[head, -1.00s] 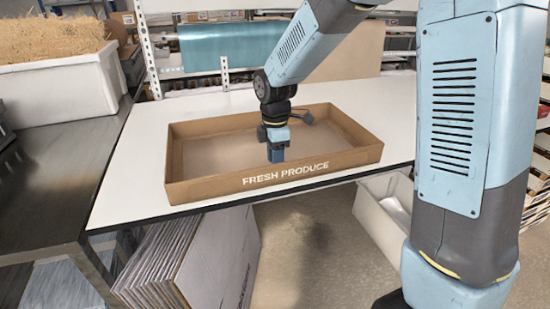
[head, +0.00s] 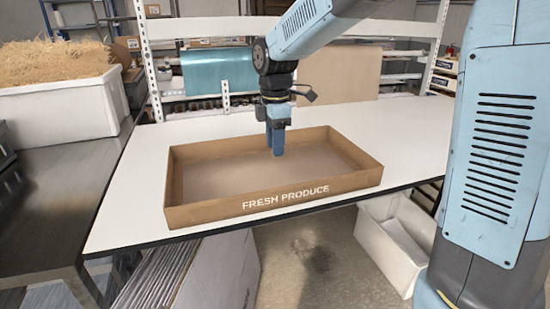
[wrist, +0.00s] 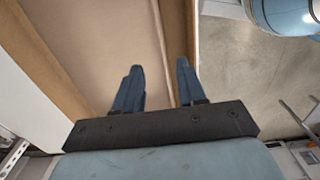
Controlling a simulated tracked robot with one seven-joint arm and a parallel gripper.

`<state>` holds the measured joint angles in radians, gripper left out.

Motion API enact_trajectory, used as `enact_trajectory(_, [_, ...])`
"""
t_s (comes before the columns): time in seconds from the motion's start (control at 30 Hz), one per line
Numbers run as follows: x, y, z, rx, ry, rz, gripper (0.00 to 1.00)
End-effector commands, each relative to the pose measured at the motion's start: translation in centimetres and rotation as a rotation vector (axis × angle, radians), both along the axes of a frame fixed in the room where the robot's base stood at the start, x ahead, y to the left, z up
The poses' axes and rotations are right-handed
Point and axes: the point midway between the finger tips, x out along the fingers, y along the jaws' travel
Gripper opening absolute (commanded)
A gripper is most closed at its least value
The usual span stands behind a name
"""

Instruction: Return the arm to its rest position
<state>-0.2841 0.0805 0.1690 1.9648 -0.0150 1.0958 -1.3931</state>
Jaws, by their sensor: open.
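My gripper (head: 278,151) hangs pointing down over the cardboard tray marked FRESH PRODUCE (head: 225,208) in the head view. In the wrist view my gripper (wrist: 158,75) shows two blue fingers spread apart with nothing between them. The tray (wrist: 176,30) lies below the fingers there, one long wall passing between and beyond them. The tray's floor looks empty where I can see it. My arm reaches in from the upper right of the head view.
The tray stands on a white table (head: 125,185). A steel bench at left holds a white bin (head: 60,112) of straw-like filling. Behind is a rack with a teal roll (head: 218,72) and a brown paper roll (head: 340,72). A white bin (head: 395,240) sits under the table.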

Motion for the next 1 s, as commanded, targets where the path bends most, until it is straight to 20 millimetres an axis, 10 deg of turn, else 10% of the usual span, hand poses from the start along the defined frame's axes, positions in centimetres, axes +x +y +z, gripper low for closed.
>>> enact_trajectory(0.33, [-0.9, -1.6, 2.5, 0.006, -0.026, -0.092, 0.40])
enact_trajectory(1.0, [-13.1, -15.7, 6.9, 0.197, -0.264, -1.152, 0.40])
